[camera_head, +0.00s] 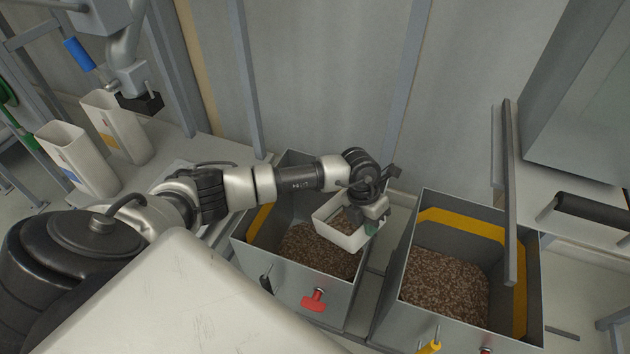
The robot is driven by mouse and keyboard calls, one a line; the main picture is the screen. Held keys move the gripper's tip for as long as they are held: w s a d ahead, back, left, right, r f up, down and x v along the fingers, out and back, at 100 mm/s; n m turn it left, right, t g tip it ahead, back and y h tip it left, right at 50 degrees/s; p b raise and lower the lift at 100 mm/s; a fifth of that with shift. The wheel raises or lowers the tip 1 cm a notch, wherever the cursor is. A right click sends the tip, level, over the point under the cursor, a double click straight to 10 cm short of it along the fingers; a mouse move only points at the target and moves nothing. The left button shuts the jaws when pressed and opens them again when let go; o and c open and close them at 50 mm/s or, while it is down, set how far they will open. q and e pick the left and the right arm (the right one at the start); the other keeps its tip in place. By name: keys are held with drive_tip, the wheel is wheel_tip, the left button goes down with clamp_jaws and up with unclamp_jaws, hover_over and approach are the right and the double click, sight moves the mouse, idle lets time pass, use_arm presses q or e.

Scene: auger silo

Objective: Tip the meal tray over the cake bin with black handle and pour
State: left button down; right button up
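The white meal tray (349,241) hangs over the left of two grey bins, with some brown meal showing inside. My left gripper (368,214) is at the tray's right side and appears shut on its rim, though its fingertips are partly hidden. The tray looks slightly tilted; no falling meal shows. The left bin (296,288) holds brown pellets and has a black handle (265,282) and a red handle (314,300) at its front. The right bin (388,308) also holds brown pellets, with a yellow handle (430,347) at its front. My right gripper is out of view.
Two white open containers (120,127) (78,160) stand on a light table at the left. A large grey box (588,110) and a black bar (592,211) are at the right. A grey wall closes the back.

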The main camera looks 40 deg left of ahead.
use_arm(q)
drive_tip(key=shift+d+y+p, duration=0.2)
drive_tip(key=shift+y+p, duration=0.35)
drive_tip(key=shift+y, duration=0.25)
drive_tip(key=shift+a+f+b, duration=0.1)
drive_tip(key=shift+f+b, duration=0.2)
drive_tip(key=shift+s+r+p, duration=0.1)
drive_tip(key=shift+r+p, duration=1.15)
drive_tip(key=shift+r, duration=0.3)
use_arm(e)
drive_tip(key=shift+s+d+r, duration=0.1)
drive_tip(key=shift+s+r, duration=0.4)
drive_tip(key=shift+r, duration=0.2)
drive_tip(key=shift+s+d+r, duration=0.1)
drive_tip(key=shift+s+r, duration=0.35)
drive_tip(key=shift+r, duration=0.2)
